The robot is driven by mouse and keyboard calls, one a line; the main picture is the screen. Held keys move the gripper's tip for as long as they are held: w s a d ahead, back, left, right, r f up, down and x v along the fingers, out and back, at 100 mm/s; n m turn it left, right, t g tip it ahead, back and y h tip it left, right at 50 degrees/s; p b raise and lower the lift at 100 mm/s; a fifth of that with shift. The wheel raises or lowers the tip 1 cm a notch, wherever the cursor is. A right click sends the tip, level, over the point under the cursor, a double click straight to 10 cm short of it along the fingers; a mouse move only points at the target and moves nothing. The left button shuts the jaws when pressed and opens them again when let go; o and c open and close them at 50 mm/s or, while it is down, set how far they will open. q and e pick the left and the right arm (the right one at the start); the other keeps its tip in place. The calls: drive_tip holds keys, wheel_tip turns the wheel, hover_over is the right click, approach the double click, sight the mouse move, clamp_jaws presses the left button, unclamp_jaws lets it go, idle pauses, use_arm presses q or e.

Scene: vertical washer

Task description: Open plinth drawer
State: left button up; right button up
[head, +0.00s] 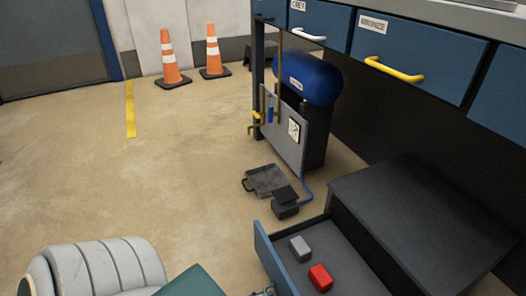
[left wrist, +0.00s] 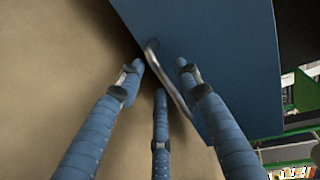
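The plinth drawer (head: 266,252) is pulled out from under the dark plinth (head: 425,215) at the lower right of the head view. It has a blue front and a dark inside, with a grey block (head: 299,248) and a red block (head: 320,278) in it. In the left wrist view, a blue panel (left wrist: 215,50) carries a curved metal handle (left wrist: 170,80). My left gripper (left wrist: 160,68) is open, its blue fingers apart on both sides of the handle; contact is unclear. It is not clearly seen in the head view. My right gripper is not in view.
Blue drawers (head: 415,45) with a yellow handle (head: 394,69) run above. A blue tank (head: 308,78) stands under the bench, with a black pedal (head: 285,202) and a grey tray (head: 266,181) on the floor before it. Two cones (head: 170,58) stand farther back. The left floor is largely clear.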

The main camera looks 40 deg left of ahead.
use_arm(q)
drive_tip(key=v, duration=1.1)
drive_tip(key=shift+s, duration=0.4)
drive_tip(key=shift+a, duration=0.1)
